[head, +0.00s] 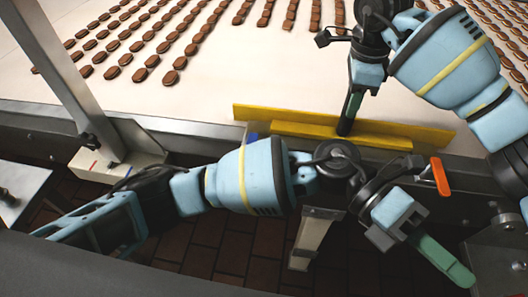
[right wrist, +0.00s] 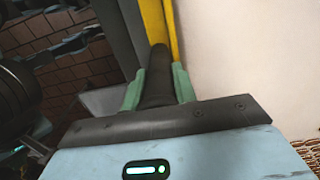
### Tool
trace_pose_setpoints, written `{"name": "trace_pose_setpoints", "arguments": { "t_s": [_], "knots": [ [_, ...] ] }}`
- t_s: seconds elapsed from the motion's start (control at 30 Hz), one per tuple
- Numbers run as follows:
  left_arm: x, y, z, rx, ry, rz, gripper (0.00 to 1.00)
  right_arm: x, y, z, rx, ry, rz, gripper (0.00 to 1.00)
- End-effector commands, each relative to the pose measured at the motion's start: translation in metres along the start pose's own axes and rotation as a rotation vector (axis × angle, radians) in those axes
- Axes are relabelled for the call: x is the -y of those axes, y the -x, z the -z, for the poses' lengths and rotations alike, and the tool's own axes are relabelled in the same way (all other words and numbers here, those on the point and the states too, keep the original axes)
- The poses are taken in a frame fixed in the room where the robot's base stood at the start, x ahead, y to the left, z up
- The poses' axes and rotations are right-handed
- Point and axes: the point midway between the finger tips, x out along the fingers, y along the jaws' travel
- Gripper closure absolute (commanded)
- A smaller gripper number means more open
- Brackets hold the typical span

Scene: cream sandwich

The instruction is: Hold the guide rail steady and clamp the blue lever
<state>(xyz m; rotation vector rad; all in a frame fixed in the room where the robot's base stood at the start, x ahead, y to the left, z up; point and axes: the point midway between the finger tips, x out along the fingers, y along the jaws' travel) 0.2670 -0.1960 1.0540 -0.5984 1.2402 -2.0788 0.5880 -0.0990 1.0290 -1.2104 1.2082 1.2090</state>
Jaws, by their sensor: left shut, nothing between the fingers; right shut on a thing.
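The yellow guide rail (head: 395,130) lies along the near edge of the white belt. It also shows in the right wrist view (right wrist: 157,22). My right gripper (head: 350,108) is shut on the rail's black handle (right wrist: 157,78), with a green finger on each side of it. A small blue part (head: 251,134), perhaps the blue lever, shows at the belt edge below the rail's left end; my left arm hides most of it. My left gripper (head: 450,264) is shut and empty, low in front of the belt edge, to the right of the blue part.
An orange lever (head: 440,177) stands at the belt edge, close above my left gripper. Rows of brown sandwich cookies (head: 140,45) lie on the white belt (head: 215,85). A metal post (head: 70,80) rises at left. The brick-patterned floor (head: 215,240) shows below.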

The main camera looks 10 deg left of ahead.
Motion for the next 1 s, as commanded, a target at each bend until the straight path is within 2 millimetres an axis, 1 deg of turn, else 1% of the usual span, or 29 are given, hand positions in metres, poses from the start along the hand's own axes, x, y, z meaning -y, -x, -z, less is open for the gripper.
{"name": "trace_pose_setpoints", "arguments": {
  "t_s": [0.03, 0.17, 0.27, 0.37, 0.47, 0.57, 0.67, 0.7, 0.77, 0.8, 0.9, 1.0],
  "knots": [
    [-0.004, -0.001, 0.004, -0.074, -0.029, -0.052, 1.00, 0.000, -0.001, 0.000, -0.001, 0.001, -0.001, 1.00],
    [-0.017, 0.005, 0.018, -0.262, -0.086, -0.188, 1.00, 0.000, -0.001, 0.000, -0.001, 0.001, -0.001, 1.00],
    [-0.028, 0.017, 0.026, -0.402, -0.118, -0.300, 1.00, 0.000, -0.001, 0.000, -0.001, 0.001, -0.001, 1.00],
    [-0.039, 0.036, 0.032, -0.540, -0.142, -0.419, 1.00, 0.000, -0.001, 0.000, -0.001, 0.001, -0.001, 1.00],
    [-0.047, 0.061, 0.034, -0.673, -0.157, -0.545, 1.00, 0.000, -0.001, 0.000, -0.001, 0.001, -0.001, 1.00],
    [-0.051, 0.091, 0.033, -0.801, -0.160, -0.677, 1.00, 0.000, -0.001, 0.000, -0.001, 0.001, -0.001, 1.00],
    [-0.050, 0.126, 0.027, -0.921, -0.152, -0.817, 1.00, 0.000, -0.001, 0.000, -0.001, 0.001, -0.001, 1.00],
    [-0.048, 0.140, 0.024, -0.967, -0.146, -0.875, 1.00, 0.000, -0.001, 0.000, -0.001, 0.000, -0.001, 1.00],
    [-0.043, 0.162, 0.018, -1.034, -0.133, -0.962, 1.00, 0.000, -0.001, 0.000, -0.001, 0.000, -0.001, 1.00],
    [-0.039, 0.176, 0.013, -1.073, -0.121, -1.019, 1.00, 0.000, -0.001, 0.000, -0.001, 0.000, -0.001, 1.00],
    [-0.025, 0.210, 0.002, -1.160, -0.089, -1.151, 1.00, 0.000, -0.002, 0.000, -0.001, 0.001, -0.001, 1.00],
    [-0.009, 0.236, -0.008, -1.221, -0.055, -1.259, 1.00, 0.000, -0.002, 0.000, -0.001, 0.000, -0.001, 1.00]
  ]
}}
